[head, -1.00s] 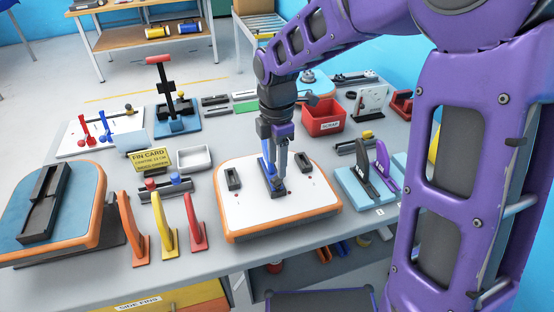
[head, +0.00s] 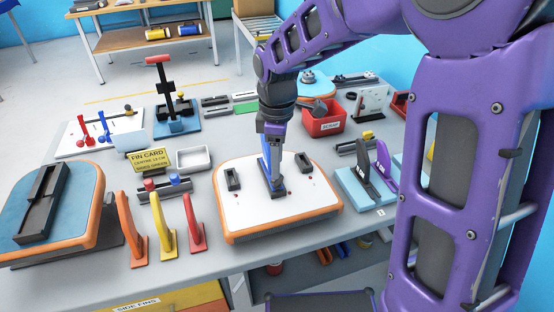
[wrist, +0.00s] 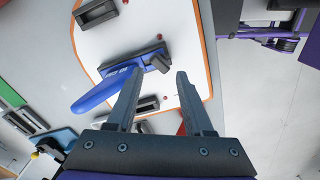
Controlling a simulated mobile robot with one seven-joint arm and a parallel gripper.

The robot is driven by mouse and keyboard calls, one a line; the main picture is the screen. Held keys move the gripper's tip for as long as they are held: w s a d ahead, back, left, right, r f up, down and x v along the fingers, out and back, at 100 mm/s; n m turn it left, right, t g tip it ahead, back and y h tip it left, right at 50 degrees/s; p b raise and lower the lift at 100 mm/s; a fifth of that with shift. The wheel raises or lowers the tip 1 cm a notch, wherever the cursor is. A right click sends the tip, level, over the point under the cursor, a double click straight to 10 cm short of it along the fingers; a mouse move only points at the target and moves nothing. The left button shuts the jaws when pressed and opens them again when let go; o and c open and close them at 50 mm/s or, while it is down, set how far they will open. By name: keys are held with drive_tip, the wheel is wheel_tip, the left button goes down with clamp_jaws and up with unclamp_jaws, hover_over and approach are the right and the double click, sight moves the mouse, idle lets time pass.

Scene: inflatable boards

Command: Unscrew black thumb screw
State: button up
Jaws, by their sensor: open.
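A white board with an orange rim (head: 300,207) lies on the table, and a blue fin (head: 265,172) stands in its middle slot. The fin also shows in the wrist view (wrist: 92,97), seated in a dark fin box (wrist: 134,58). A small dark knob, which looks like the black thumb screw (wrist: 161,64), sits at the end of that box. My gripper (wrist: 158,71) is open and points down over the board. The knob shows between its fingertips, closer to the left one; I cannot tell whether they touch. In the head view the knob cannot be made out.
Orange, yellow and red fins (head: 166,228) stand at the table's front. A yellow card (head: 150,160) and white tray (head: 194,158) are left of the board. A blue block with dark and purple fins (head: 365,188) is to the right; a red bin (head: 322,121) is behind.

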drive_tip(key=shift+m, duration=0.9)
drive_tip(key=m, duration=0.4)
drive_tip(key=shift+b, duration=0.3)
drive_tip(key=shift+m, duration=2)
drive_tip(key=m, duration=0.3)
drive_tip(key=shift+b, duration=0.35)
drive_tip(key=shift+m, duration=0.5)
